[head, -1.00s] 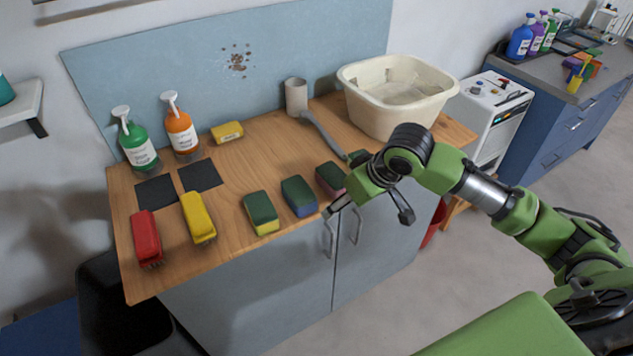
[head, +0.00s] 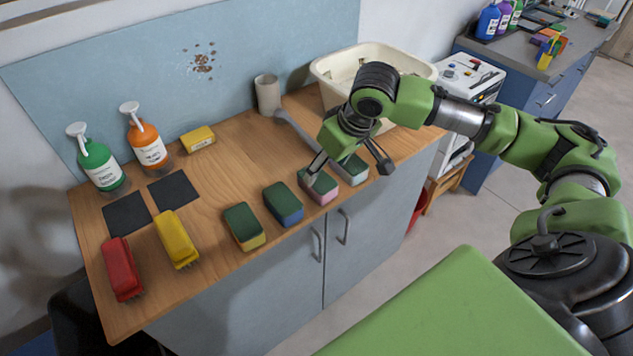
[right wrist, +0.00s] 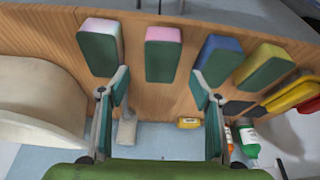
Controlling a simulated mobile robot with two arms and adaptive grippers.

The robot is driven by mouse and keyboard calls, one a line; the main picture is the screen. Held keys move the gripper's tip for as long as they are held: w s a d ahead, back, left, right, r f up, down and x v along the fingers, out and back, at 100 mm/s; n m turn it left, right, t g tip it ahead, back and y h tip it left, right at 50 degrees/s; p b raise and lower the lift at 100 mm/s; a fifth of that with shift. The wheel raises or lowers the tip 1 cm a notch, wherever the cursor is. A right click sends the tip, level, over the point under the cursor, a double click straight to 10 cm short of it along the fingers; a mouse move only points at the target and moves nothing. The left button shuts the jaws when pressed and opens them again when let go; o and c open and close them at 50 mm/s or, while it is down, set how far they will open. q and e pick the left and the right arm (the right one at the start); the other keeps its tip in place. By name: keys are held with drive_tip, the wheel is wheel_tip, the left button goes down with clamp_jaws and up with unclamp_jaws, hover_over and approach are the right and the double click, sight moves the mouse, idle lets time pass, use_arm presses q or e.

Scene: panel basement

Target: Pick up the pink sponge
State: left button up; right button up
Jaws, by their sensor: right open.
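The pink sponge (head: 322,196) has a dark green pad on top and lies near the front edge of the wooden counter, between the blue sponge (head: 283,204) and the white sponge (head: 352,170). My right gripper (head: 348,168) is open and empty above this end of the row. Its left finger overlaps the pink sponge in the head view. In the right wrist view the pink sponge (right wrist: 163,55) shows between the directions of the two open fingers (right wrist: 160,78), apart from them. My left gripper is not in view.
A yellow sponge (head: 245,227), a yellow brush (head: 177,240) and a red brush (head: 121,270) lie further left. A cream basin (head: 325,72) stands behind my right gripper, with a grey cup (head: 267,94) beside it. Spray bottles (head: 98,163) stand at the back left. The counter middle is clear.

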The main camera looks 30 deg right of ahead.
sight(319, 179)
drive_tip(key=shift+x, duration=1.1)
drive_tip(key=shift+p+x, duration=0.65)
drive_tip(key=shift+x, duration=2.15)
drive_tip(key=shift+a, duration=0.1)
drive_tip(key=c, duration=0.8)
